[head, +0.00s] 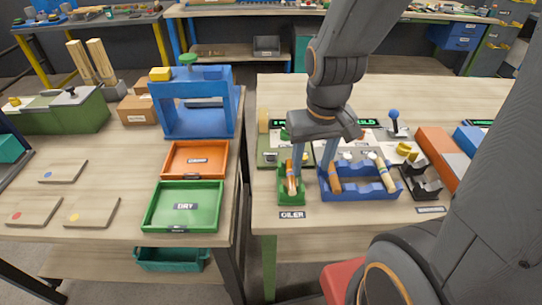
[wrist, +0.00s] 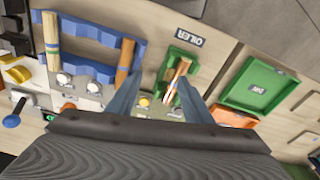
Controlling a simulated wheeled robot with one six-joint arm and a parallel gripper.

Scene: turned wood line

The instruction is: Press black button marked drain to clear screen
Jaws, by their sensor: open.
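My gripper (head: 313,167) hangs open and empty over the right-hand bench, above the back of the green OILER tray and the left end of the blue rack. In the wrist view, my gripper (wrist: 161,80) has its two blue-grey fingers spread, one on each side of a yellow button (wrist: 144,101) on a pale control panel. White knobs (wrist: 93,87) sit on the panel beside it. A dark screen with green lettering (head: 369,123) is partly behind my wrist in the head view. I cannot make out a black button or a drain label; my gripper and arm hide part of the panels.
The green OILER tray (head: 291,198) holds a wooden piece. The blue rack (head: 358,194) holds turned wooden pieces. A blue-knobbed lever (head: 393,117) stands behind. The left bench carries a green DRY tray (head: 182,228), an orange tray (head: 196,174) and a blue press (head: 187,132).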

